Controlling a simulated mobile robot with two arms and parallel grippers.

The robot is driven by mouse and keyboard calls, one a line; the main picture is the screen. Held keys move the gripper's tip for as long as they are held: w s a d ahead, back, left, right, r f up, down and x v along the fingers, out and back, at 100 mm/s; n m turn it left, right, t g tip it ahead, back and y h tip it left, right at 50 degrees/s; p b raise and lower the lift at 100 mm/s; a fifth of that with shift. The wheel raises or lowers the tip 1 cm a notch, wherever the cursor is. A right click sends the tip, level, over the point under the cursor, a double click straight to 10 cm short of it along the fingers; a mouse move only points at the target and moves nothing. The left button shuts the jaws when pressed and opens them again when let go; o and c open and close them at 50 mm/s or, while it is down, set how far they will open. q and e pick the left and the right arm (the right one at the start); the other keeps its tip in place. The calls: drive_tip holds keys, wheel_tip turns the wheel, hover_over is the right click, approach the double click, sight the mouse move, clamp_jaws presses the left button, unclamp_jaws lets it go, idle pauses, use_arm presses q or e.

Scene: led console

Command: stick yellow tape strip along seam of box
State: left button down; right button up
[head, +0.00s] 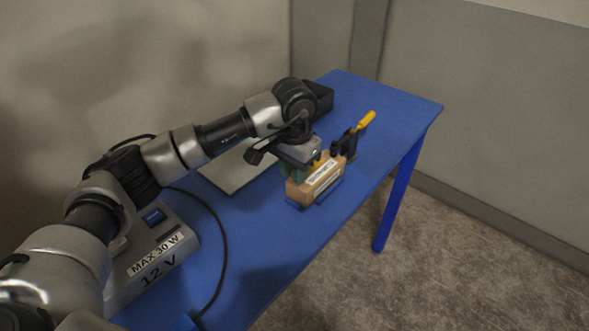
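A small tan box (321,184) with a white printed label on its side stands on the blue table, near the front edge. My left gripper (312,164) is directly over the box's top and left end, close to it or touching; I cannot tell which. Its fingertips are largely hidden, so I cannot see whether it is open or shut. A small yellow bit shows beside the gripper at the box top; I cannot tell whether it is the tape strip. The seam is not clearly visible. My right gripper is out of view.
A yellow-handled tool (366,121) stands in a black holder (346,144) just behind the box. A grey power unit (150,262) marked 12 V sits at front left with a black cable. A pale flat plate (236,172) lies behind. The table's (405,106) far right is clear.

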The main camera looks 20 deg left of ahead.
use_arm(q)
drive_tip(key=c, duration=0.8)
unclamp_jaws()
drive_tip(key=shift+c, duration=0.2)
